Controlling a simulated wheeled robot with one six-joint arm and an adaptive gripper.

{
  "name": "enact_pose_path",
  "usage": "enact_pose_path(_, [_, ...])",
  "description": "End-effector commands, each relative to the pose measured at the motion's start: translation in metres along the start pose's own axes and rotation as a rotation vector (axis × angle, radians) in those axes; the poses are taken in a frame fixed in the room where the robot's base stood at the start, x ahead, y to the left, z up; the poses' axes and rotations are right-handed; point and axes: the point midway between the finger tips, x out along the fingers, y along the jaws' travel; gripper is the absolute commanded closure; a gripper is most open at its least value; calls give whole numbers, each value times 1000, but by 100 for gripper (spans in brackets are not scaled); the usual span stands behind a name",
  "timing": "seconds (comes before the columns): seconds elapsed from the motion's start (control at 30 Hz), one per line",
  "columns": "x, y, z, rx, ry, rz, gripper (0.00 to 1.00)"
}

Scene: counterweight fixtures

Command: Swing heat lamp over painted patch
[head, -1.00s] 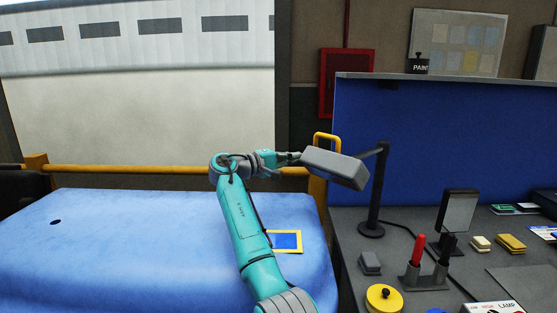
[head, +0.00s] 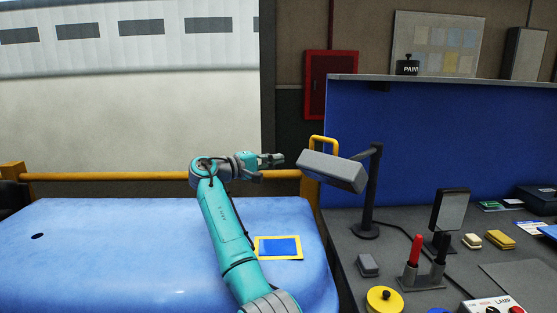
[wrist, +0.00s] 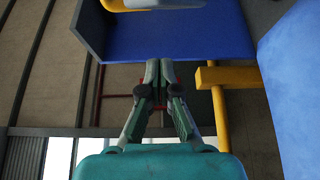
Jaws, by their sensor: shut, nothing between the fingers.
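The heat lamp has a grey box head (head: 333,172) on a dark post (head: 371,195) on the bench, at the bench's left edge. A yellow loop handle (head: 323,139) shows at the head's far side. The painted patch (head: 279,248), a blue square in a yellow frame, lies on the blue panel, lower and left of the lamp head. My gripper (head: 279,160) is shut and empty, just left of the lamp head with a small gap in the head view. In the wrist view its fingertips (wrist: 158,68) are together; part of a grey and yellow thing, probably the lamp, shows at the top.
A yellow rail (head: 110,176) runs behind the blue panel (head: 110,240). The bench (head: 410,225) holds a pen stand (head: 422,275), a dark-framed upright plate (head: 450,212), a yellow round item (head: 384,299) and a lamp control box (head: 492,305). A blue partition (head: 440,140) stands behind.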

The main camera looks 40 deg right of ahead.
Motion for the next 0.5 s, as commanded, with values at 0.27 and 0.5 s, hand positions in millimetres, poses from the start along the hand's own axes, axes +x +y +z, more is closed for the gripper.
enact_pose_path(0.27, [-43,0,0,1,2,-1,100])
enact_pose_path(0.5, [-74,0,0,0,0,-1,100])
